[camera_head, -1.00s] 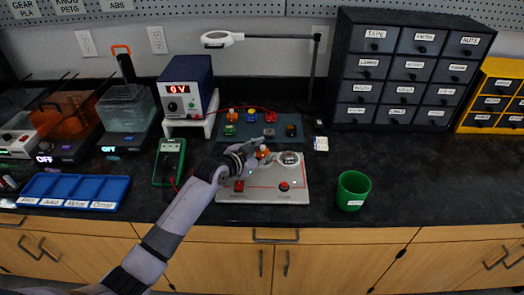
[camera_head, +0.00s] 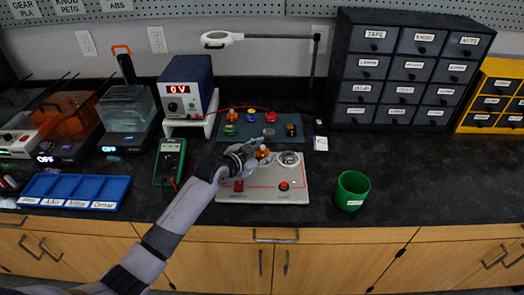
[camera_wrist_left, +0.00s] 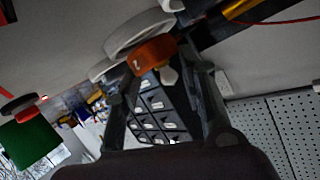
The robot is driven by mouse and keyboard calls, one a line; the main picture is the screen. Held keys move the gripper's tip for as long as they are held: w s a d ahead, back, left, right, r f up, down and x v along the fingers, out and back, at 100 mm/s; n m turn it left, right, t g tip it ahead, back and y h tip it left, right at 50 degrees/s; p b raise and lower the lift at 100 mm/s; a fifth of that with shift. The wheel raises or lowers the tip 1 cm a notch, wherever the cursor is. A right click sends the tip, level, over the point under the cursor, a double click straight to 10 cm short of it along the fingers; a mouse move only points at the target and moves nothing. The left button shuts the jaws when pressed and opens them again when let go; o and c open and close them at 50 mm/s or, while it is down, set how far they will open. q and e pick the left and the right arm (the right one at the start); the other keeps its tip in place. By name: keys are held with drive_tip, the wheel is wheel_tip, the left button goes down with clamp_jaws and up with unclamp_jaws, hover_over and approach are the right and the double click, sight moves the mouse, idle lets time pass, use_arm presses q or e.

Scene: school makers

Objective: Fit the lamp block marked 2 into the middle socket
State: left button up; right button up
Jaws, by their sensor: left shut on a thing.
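My left gripper (camera_head: 257,152) is shut on an orange lamp block (camera_head: 263,153) over the back part of the pale socket board (camera_head: 258,190). In the left wrist view the orange block (camera_wrist_left: 153,54) sits between the fingertips, with a small pale mark on its side that is too blurred to read. The block is close to the board; whether it is seated in a socket cannot be told. The hand and arm hide the board's left and back parts, including sockets there. My right gripper is not in view.
A round dial (camera_head: 289,159) stands just right of the gripper. A dark tray (camera_head: 264,143) with several coloured lamp blocks lies behind. Red buttons (camera_head: 284,186) are at the board's front. A green cup (camera_head: 352,190) stands right, a multimeter (camera_head: 169,162) left.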

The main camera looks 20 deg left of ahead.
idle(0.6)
use_arm(q)
drive_tip(key=shift+f, duration=0.65)
drive_tip(key=o, duration=0.8)
drive_tip(key=shift+c, duration=0.2)
drive_tip(key=shift+r, duration=0.1)
